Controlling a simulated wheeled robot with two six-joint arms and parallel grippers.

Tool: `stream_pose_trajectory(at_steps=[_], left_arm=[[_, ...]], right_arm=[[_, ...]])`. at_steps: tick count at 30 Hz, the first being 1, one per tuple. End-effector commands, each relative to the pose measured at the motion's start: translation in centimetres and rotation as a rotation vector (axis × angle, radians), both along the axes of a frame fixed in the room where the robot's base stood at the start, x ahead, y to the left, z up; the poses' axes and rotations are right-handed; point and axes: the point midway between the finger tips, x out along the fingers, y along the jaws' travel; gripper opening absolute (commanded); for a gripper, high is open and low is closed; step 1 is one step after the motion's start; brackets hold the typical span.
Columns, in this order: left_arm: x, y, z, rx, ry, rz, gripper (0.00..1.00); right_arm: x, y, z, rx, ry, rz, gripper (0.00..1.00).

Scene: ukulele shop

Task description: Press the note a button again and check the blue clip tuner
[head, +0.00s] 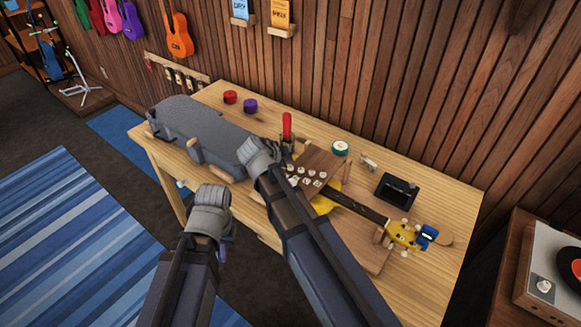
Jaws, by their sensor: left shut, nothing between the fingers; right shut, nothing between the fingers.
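A dark brown board with several small white buttons (308,177) is on the wooden bench; which one is the note a button is too small to tell. A blue clip tuner (428,235) with a small dark screen sits on the yellow headstock (404,236) of a ukulele lying on the bench; its reading is too small to make out. My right gripper (262,152) is shut and empty, just left of the buttons, beside the grey case. My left gripper (212,197) is shut and empty, in front of the bench's front edge. My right forearm hides part of the ukulele body.
A long grey case (200,132) fills the bench's left part. A red-handled tool (287,126), a green-and-white roll (340,148) and a black box (397,190) stand behind the ukulele. A record player (552,275) stands at the right. The bench's back right is clear.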

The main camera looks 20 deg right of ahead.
Motion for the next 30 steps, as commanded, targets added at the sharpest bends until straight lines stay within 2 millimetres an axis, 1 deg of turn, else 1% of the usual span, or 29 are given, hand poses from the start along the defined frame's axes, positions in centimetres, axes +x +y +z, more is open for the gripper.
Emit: stream_pose_trajectory(at_steps=[23, 30], left_arm=[[0.0, 0.0, -0.03, 0.0, 0.0, 0.0, 0.0], [0.0, -0.01, -0.8, 0.0, 0.0, 0.0, 0.0]], right_arm=[[0.0, 0.0, -0.03, 0.0, 0.0, 0.0, 0.0], [0.0, 0.0, -0.79, 0.0, 0.0, 0.0, 0.0]])
